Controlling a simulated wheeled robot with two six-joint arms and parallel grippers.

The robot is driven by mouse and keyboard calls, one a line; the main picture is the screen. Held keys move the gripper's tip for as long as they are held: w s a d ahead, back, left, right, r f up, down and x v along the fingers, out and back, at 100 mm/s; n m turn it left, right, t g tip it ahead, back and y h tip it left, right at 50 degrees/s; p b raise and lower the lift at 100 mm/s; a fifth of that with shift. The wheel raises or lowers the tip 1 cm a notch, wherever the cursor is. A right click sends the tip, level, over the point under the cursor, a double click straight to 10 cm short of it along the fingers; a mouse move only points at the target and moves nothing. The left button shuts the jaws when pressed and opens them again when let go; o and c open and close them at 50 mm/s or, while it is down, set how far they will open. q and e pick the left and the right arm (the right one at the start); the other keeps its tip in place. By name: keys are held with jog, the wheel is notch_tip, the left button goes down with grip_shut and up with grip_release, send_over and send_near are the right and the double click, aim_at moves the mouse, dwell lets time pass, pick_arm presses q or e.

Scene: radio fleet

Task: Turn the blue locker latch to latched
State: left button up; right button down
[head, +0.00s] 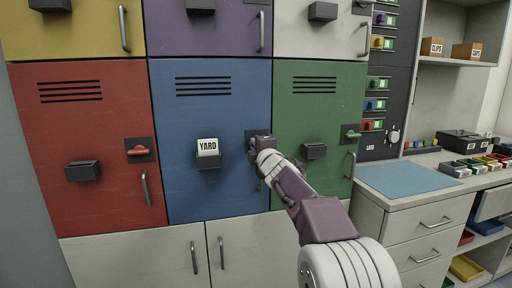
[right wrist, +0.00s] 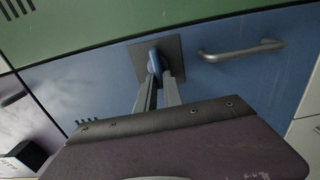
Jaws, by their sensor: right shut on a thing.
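The blue locker (head: 212,110) stands in the lower row between a red and a green locker. Its blue latch (right wrist: 154,65) sits on a dark square plate (right wrist: 172,54) in the right wrist view. My right gripper (head: 258,146) covers most of the latch in the head view. In the right wrist view the fingers of my right gripper (right wrist: 159,82) are closed on the latch. The latch's exact angle is hard to tell because the fingers hide part of it. My left gripper is not in view.
A metal handle (right wrist: 240,52) is beside the latch plate. A dark holder with a YARD card (head: 208,148) is on the blue door. The red latch (head: 139,150) and green latch (head: 352,134) lie to either side. A counter with a blue mat (head: 406,180) is at right.

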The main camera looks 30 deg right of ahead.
jog(key=c, duration=1.5)
grip_release()
jog(key=v, duration=0.9)
jog(key=shift+s, duration=0.1)
